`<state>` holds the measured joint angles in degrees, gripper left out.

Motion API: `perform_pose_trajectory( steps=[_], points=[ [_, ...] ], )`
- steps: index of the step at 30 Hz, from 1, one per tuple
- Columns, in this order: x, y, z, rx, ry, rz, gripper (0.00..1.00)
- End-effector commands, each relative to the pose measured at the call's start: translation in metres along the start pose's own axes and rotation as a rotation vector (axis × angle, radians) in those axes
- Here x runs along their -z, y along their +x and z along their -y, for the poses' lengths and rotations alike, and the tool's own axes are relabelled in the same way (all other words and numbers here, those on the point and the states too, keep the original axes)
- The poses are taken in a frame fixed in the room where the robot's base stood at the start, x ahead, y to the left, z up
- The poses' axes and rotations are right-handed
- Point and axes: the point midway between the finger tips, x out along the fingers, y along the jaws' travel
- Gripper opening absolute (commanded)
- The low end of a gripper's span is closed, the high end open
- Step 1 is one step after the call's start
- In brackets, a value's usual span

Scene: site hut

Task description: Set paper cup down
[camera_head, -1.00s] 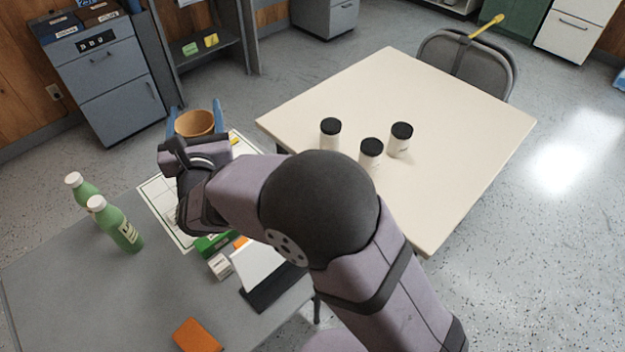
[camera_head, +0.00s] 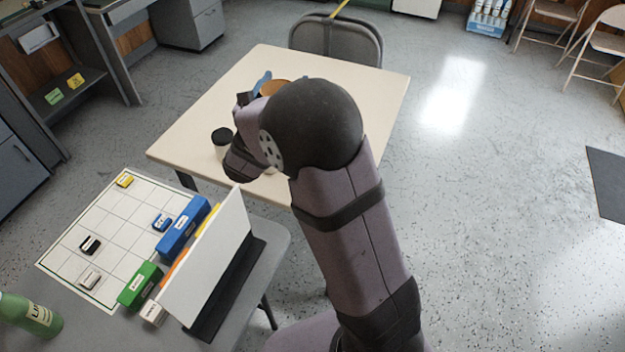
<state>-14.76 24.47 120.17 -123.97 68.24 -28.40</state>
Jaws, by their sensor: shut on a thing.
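The paper cup (camera_head: 276,87) is a tan-orange cup, and only its upper part shows behind my arm. My gripper (camera_head: 281,81) has blue fingers and is shut on the cup. In the picture, it lies over the far part of the cream table (camera_head: 355,100). My wrist and arm hide the cup's base, so I cannot tell whether it touches the tabletop.
A white jar with a black lid (camera_head: 222,141) stands on the cream table, left of my wrist. The grey table in front holds a gridded board (camera_head: 122,225), coloured blocks, a white upright panel (camera_head: 208,262) and a green bottle (camera_head: 30,316). A grey chair (camera_head: 335,40) stands behind the cream table.

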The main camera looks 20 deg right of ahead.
Motion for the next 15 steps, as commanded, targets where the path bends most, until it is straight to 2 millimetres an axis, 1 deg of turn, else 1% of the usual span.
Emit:
perform_pose_trajectory(
  steps=[1,3,10,11,12,15],
  points=[
    [-0.001,0.007,0.017,0.035,0.0,0.001,0.39],
    [-0.001,0.013,0.034,0.072,0.0,0.002,0.39],
    [-0.001,0.025,0.079,0.165,-0.004,0.002,0.39],
    [0.001,0.026,0.083,0.173,-0.005,0.001,0.39],
    [0.011,0.026,0.08,0.167,-0.009,-0.002,0.39],
    [0.027,0.025,0.079,0.166,-0.008,-0.002,0.39]
  ],
)
